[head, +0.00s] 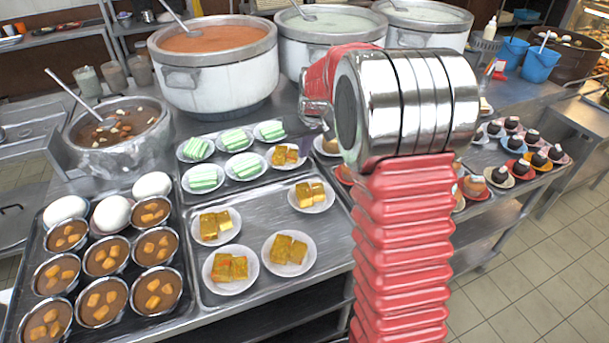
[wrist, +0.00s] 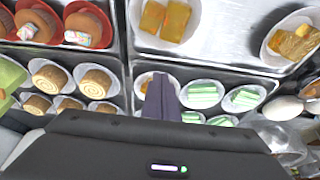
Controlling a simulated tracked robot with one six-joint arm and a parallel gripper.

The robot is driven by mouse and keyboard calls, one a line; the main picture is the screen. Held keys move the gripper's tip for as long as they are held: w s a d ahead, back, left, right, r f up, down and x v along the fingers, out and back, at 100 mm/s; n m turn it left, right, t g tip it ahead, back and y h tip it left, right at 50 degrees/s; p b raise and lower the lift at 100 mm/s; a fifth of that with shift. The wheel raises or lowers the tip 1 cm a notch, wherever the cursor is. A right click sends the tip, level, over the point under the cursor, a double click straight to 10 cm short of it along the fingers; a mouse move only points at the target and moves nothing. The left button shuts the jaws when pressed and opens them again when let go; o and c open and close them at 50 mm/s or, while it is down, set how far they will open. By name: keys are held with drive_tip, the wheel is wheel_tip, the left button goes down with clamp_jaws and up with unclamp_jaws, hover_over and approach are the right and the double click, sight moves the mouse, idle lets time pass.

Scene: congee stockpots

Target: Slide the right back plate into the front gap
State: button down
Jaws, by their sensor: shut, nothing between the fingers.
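A yellow-cake plate (head: 285,156) stands at the right, behind another yellow-cake plate (head: 311,197). Further yellow-cake plates stand at the left (head: 216,226) and front (head: 289,254), (head: 231,269). Bare tray shows between the plates and at the front right. In the wrist view, my gripper (wrist: 160,84) is shut and empty, its fingers covering part of a yellow-cake plate (wrist: 145,80), with green-cake plates (wrist: 204,94) beside it. Contact cannot be told. The head view does not show my gripper.
A tray of brown-topped bowls (head: 103,256) and white buns adjoins on the left. Stockpots (head: 215,82) stand behind.

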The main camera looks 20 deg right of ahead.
sight(311, 196)
drive_tip(key=shift+f, duration=0.1)
drive_tip(key=x, duration=1)
drive_tip(key=shift+s, duration=2.05)
drive_tip(key=shift+s, duration=0.1)
